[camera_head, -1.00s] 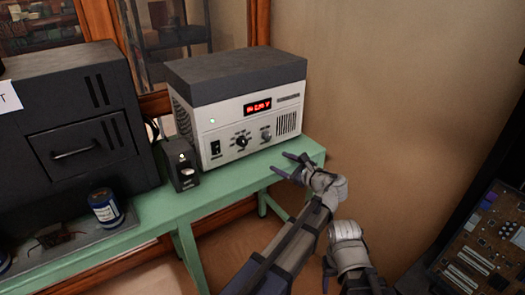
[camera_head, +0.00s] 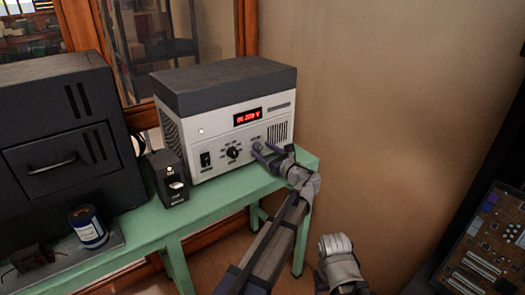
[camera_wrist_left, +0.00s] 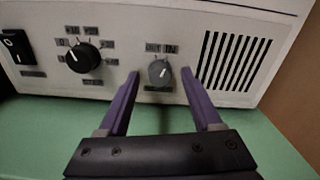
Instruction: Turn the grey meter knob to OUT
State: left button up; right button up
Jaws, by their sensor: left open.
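The grey meter knob (camera_wrist_left: 160,72) is on the front of a pale instrument box (camera_head: 218,120) with a dark lid. OUT and IN labels sit just above the knob. Its pale pointer mark appears to lean up and to the right, toward IN. My left gripper (camera_head: 265,151) is at the box front and largely covers the knob in the head view. In the left wrist view, the open purple fingers (camera_wrist_left: 158,92) stand on either side of the knob, with gaps to it. My right arm shows low in the head view, but its fingers do not show.
A larger black selector knob (camera_wrist_left: 83,57) and a black rocker switch (camera_wrist_left: 16,47) are left of the grey knob. A vent grille is to its right. A small black device (camera_head: 167,178) stands on the green table (camera_head: 215,203). A red display (camera_head: 247,117) is lit.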

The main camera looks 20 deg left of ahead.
pick_arm(q)
jog(key=shift+w+a, duration=0.25)
jog(key=shift+a, duration=0.05)
grip_shut()
dwell(0.5)
